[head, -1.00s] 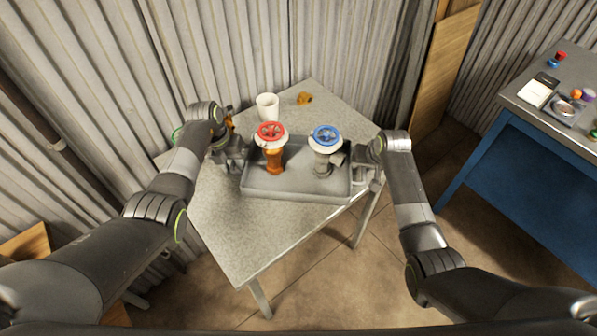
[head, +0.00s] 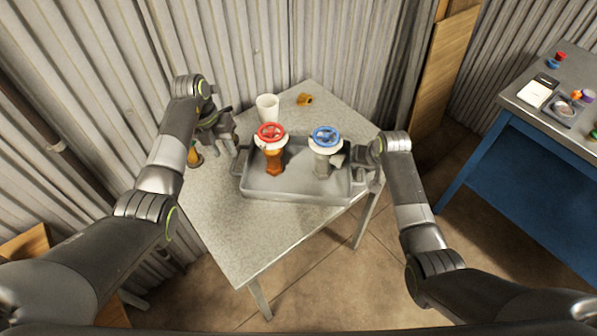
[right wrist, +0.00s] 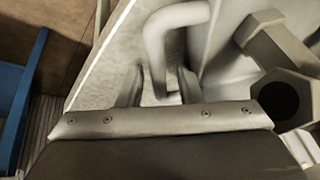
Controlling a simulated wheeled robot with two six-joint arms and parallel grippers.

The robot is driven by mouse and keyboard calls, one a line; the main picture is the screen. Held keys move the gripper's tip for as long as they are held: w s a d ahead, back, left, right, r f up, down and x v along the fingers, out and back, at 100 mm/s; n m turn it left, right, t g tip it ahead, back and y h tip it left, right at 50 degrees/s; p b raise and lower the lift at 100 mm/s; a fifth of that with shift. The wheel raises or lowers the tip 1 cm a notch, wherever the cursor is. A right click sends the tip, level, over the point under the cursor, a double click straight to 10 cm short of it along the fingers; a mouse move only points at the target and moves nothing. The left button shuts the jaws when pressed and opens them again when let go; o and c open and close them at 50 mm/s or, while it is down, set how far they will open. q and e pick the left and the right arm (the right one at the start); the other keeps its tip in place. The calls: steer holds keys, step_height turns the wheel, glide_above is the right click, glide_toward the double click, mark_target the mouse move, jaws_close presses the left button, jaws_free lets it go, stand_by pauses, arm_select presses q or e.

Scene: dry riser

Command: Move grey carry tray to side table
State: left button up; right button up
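The grey carry tray (head: 300,189) sits level on a grey speckled table (head: 240,240). It carries an orange valve with a red wheel (head: 271,134) and a grey valve with a blue wheel (head: 325,137). My left gripper (head: 232,141) is open and empty, above and left of the tray's left handle (head: 240,160), apart from it. My right gripper (head: 368,161) is at the tray's right handle. In the right wrist view its fingers (right wrist: 160,88) stand apart on either side of this handle (right wrist: 155,45), with gaps showing.
A white cup (head: 268,106) and a brass-coloured fitting (head: 304,99) stand behind the tray. An orange item (head: 194,155) is at the table's left edge. A blue table (head: 530,190) with small objects stands to the right, across a floor gap. The front of the speckled table is clear.

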steer(key=v, duration=1.2)
stand_by(0.4)
